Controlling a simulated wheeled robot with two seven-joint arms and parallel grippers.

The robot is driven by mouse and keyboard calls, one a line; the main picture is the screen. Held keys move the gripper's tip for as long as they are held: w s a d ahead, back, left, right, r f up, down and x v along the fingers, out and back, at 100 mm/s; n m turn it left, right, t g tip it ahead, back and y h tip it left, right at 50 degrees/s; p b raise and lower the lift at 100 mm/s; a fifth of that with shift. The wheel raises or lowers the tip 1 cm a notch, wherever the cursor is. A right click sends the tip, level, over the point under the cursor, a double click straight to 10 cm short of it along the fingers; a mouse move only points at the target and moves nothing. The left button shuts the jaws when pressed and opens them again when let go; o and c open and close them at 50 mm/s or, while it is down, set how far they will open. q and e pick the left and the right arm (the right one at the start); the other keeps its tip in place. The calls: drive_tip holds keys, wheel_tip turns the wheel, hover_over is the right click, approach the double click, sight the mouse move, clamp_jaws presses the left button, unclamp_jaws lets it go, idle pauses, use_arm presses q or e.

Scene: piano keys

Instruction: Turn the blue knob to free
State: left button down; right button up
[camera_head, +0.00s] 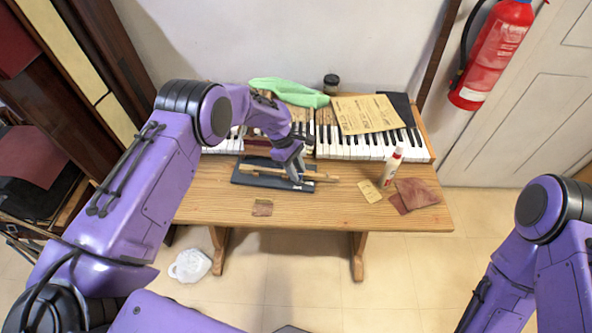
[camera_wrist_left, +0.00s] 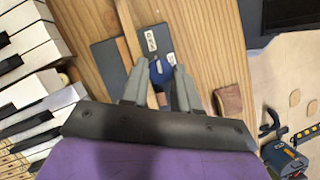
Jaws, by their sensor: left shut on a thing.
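A dark flat plate (camera_head: 245,179) lies on the wooden table in front of the piano keys. It also shows in the left wrist view (camera_wrist_left: 108,62), with small white labels (camera_wrist_left: 150,38) on it. My left gripper (camera_head: 294,174) points down over the plate's right part. In the left wrist view its fingers (camera_wrist_left: 161,72) are shut on the small dark blue knob (camera_wrist_left: 160,66). The fingers hide much of the knob, and I cannot read which way it is turned. My right gripper is out of view; only my right arm shows at the right.
A wooden stick (camera_head: 322,177) lies across the plate beside my left fingers. On the table (camera_head: 340,212) are a white bottle (camera_head: 391,168), a sandpaper piece (camera_head: 416,193) and a tan card (camera_head: 369,191). A green cloth (camera_head: 285,90) lies behind. The table's front is mostly clear.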

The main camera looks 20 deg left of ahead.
use_arm(q)
drive_tip(key=shift+w+f+m+g+b, duration=0.1)
drive_tip(key=shift+f+m+g+b, duration=0.25)
drive_tip(key=shift+m+b, duration=0.75)
drive_tip(key=m+g+y+b, duration=0.1)
drive_tip(key=m+b, duration=0.1)
drive_tip(key=shift+w+d+m, duration=0.1)
drive_tip(key=shift+m, duration=0.2)
drive_tip(key=m+b, duration=0.2)
drive_tip(key=shift+w+r+m+g+y, duration=0.1)
drive_tip(key=shift+m+g+y, duration=0.15)
drive_tip(key=shift+m+y, duration=0.05)
drive_tip(key=m+b, duration=0.1)
drive_tip(key=m+y+b, duration=0.1)
drive_tip(key=m, duration=0.1)
drive_tip(key=shift+d+m+g, duration=0.2)
drive_tip(key=shift+m+g, duration=0.1)
drive_tip(key=shift+g, duration=0.1)
drive_tip(key=m, duration=0.1)
drive_tip(key=m+y, duration=0.1)
drive_tip(key=m, duration=0.1)
drive_tip(key=shift+d+r+y+b, duration=0.15)
drive_tip(key=shift+y+b, duration=0.15)
drive_tip(key=shift+b, duration=0.1)
drive_tip(key=shift+d+m+y, duration=0.1)
drive_tip(key=shift+m+y, duration=0.5)
drive_tip(key=shift+m, duration=1.1)
